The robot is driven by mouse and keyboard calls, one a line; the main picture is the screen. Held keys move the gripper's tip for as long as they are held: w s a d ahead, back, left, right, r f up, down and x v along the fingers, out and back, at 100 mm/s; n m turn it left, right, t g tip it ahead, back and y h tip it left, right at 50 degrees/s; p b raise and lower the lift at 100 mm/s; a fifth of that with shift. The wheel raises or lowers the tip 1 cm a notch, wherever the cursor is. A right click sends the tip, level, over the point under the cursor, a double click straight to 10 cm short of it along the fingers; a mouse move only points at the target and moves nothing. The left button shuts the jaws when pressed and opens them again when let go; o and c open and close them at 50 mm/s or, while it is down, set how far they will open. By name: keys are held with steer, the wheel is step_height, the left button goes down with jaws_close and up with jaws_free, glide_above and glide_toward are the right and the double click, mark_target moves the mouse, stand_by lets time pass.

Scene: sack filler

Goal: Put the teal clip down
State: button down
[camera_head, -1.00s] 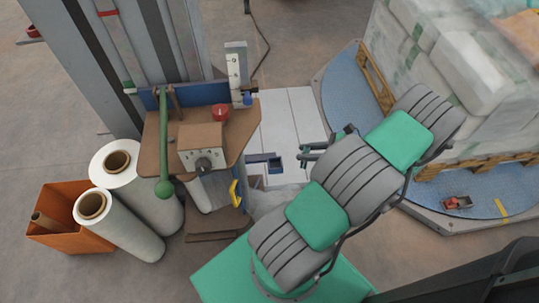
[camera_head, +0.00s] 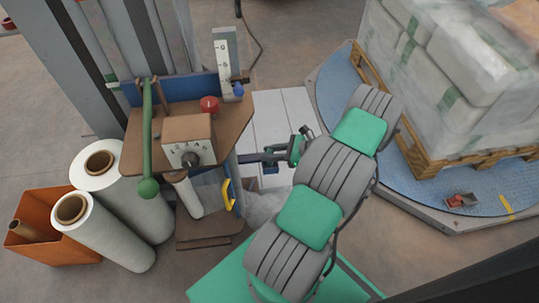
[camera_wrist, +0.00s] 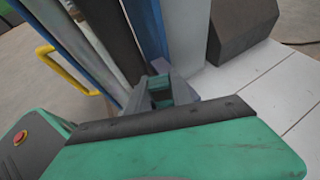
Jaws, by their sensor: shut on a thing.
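My gripper (camera_head: 276,156) reaches left to the end of a dark blue arm on the machine. In the wrist view my gripper (camera_wrist: 165,93) is shut on the teal clip (camera_wrist: 160,86), of which a small teal part shows between the grey fingers. In the head view the clip cannot be told apart from my gripper. The small dark blue holder (camera_head: 271,169) at the arm's end lies just below my fingers, partly hidden by them. I cannot tell whether the clip touches it.
The machine has a brown shelf (camera_head: 225,130), a control box (camera_head: 188,140), a red button (camera_head: 209,104), a green lever (camera_head: 148,140) and a yellow handle (camera_head: 227,194). White film rolls (camera_head: 108,235) stand at left. A loaded pallet (camera_head: 440,165) stands at right.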

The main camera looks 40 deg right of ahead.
steer(key=shift+f, duration=0.1)
steer(key=c, duration=1.1)
jaws_free()
steer(key=shift+c, duration=0.2)
steer(key=shift+s+d+r, duration=0.1)
steer(key=shift+r, duration=0.15)
steer(key=p+v, duration=0.3)
steer(key=v, duration=0.8)
steer(key=shift+s+p, duration=0.25)
steer(key=shift+p, duration=0.1)
steer(key=shift+d, duration=0.1)
